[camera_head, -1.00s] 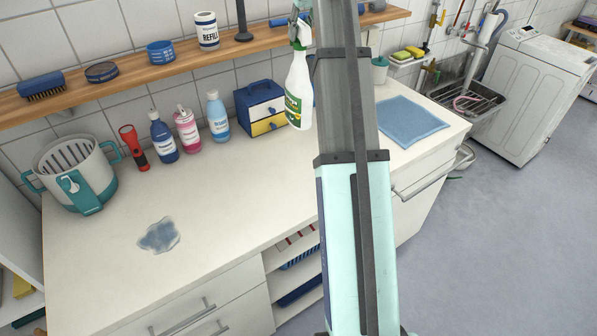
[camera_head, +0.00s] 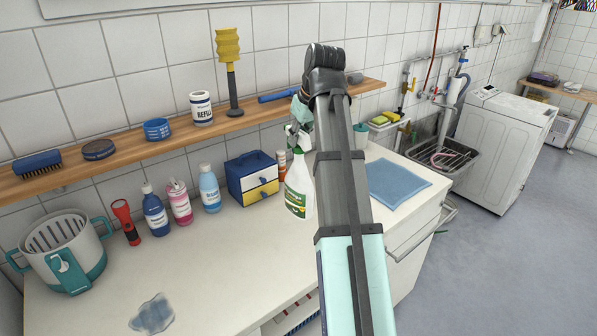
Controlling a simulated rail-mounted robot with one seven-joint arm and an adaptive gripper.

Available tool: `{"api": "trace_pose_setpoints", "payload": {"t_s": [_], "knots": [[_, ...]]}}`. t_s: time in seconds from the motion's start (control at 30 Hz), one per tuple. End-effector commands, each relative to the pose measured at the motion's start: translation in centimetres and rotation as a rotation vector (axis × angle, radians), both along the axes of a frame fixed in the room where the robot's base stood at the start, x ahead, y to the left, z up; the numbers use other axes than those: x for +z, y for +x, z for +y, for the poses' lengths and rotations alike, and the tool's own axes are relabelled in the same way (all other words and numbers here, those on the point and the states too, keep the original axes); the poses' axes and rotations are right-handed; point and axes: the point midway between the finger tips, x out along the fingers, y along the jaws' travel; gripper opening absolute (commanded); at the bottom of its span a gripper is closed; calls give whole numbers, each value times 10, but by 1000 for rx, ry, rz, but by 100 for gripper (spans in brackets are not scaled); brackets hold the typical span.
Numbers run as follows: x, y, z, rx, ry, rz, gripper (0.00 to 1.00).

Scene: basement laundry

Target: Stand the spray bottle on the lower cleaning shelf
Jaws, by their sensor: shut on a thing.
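The white spray bottle (camera_head: 299,192), with a green label and a green-and-white trigger head, is upright at the right of the blue-and-yellow drawer box. My gripper (camera_head: 299,124) is shut on its head from above, partly hidden by my arm. I cannot tell whether the bottle's base touches the counter. The long wooden wall shelf (camera_head: 130,157) runs above and behind the counter; no other cleaning shelf on this wall shows above it.
The shelf holds a brush (camera_head: 37,163), a dark round tin (camera_head: 98,150), a blue tub (camera_head: 158,129), a REFILL can (camera_head: 201,108) and a yellow-topped stand (camera_head: 230,75). Several bottles, a drawer box (camera_head: 252,179) and a basket (camera_head: 62,250) line the counter. A blue cloth (camera_head: 397,184) lies right.

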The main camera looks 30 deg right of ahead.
Motion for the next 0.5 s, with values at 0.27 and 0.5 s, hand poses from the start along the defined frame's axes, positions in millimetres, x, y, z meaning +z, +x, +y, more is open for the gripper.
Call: {"api": "trace_pose_setpoints", "payload": {"t_s": [0.27,0.5], "knots": [[-54,-2,1,0,0,0,0],[-71,0,0,0,-1,-2,0]]}}
